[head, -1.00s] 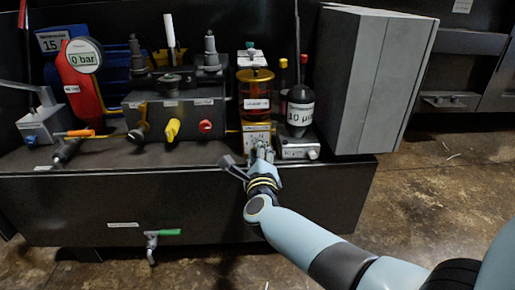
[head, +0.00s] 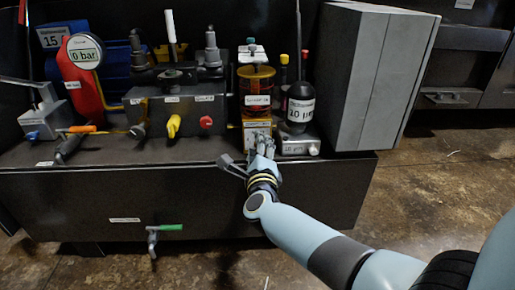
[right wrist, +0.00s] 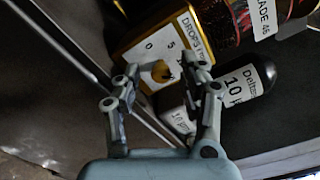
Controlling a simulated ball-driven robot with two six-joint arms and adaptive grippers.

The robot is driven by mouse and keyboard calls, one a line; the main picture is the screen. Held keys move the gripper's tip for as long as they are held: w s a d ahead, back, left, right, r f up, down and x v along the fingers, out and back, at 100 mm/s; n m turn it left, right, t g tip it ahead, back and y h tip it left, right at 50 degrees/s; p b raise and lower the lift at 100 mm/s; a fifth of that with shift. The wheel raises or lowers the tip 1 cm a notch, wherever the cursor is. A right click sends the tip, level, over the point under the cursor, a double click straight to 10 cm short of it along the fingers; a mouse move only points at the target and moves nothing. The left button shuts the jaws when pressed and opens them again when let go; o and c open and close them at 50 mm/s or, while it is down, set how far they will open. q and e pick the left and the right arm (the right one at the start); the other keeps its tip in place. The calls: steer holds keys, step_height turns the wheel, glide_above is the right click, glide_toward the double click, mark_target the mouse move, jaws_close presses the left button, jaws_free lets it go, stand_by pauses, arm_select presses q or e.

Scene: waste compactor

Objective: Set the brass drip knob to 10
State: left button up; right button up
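The brass drip knob (right wrist: 161,71) shows in the right wrist view as a small round knob on a plate marked DROPS (right wrist: 165,40). The figures 0 and 5 can be read on the plate; the knob's setting cannot be read. My right gripper (right wrist: 163,72) is open, with one finger on each side of the knob in the picture; contact cannot be told. In the head view my right gripper (head: 250,160) is in front of the amber oil reservoir (head: 257,85) and hides the knob. My left gripper is not in view.
A black bottle labelled 10 µm (head: 300,108) stands close to the right of my gripper. To the left are a yellow knob (head: 173,126), a red knob (head: 206,122) and a pressure gauge reading 0 bar (head: 85,51). A large grey cabinet (head: 375,80) stands at the right.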

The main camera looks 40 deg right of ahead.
steer(key=v, duration=1.2)
steer(key=shift+f, duration=0.1)
